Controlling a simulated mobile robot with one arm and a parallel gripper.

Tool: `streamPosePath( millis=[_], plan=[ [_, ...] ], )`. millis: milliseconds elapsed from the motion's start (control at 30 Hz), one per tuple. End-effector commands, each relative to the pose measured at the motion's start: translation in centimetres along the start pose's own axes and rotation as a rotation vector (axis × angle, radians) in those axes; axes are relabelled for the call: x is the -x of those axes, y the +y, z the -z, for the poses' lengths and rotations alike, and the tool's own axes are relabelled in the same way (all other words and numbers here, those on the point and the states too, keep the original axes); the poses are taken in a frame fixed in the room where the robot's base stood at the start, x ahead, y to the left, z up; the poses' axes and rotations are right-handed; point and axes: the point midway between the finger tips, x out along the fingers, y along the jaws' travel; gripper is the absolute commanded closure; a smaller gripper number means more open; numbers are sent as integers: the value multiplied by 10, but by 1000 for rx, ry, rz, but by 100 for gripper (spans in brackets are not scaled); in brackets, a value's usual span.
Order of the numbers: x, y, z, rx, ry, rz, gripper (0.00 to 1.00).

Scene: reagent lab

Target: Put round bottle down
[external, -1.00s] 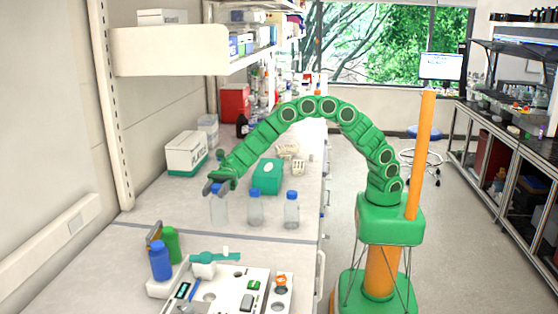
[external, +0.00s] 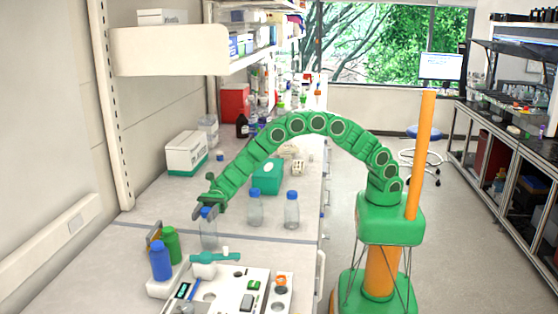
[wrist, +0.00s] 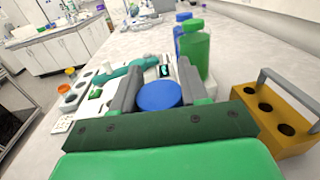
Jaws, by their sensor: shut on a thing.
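The round bottle (external: 208,230) is clear with a blue cap. My gripper (external: 206,207) is shut around its cap from above, and the bottle hangs upright below the jaws. In the wrist view the blue cap (wrist: 159,97) sits between the two grey fingers of my gripper (wrist: 158,88); the bottle's body is hidden below it. The bottle is near the grey seam of the bench (external: 110,285), behind the white instrument. I cannot tell whether its base touches the bench.
Two similar clear bottles (external: 255,208) (external: 291,210) stand to the right. A blue bottle (external: 160,262) and a green bottle (external: 171,245) stand at the front left. The white instrument (external: 225,300) fills the front. An orange rack with holes (wrist: 278,118) is close in the wrist view.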

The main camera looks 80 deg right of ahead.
Motion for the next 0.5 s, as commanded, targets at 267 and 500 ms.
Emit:
streamPosePath(
  millis=[267, 500],
  plan=[
    [0, 0, 6, 2, -1, 0, 100],
    [0, 0, 9, 2, 0, 0, 50]
  ],
)
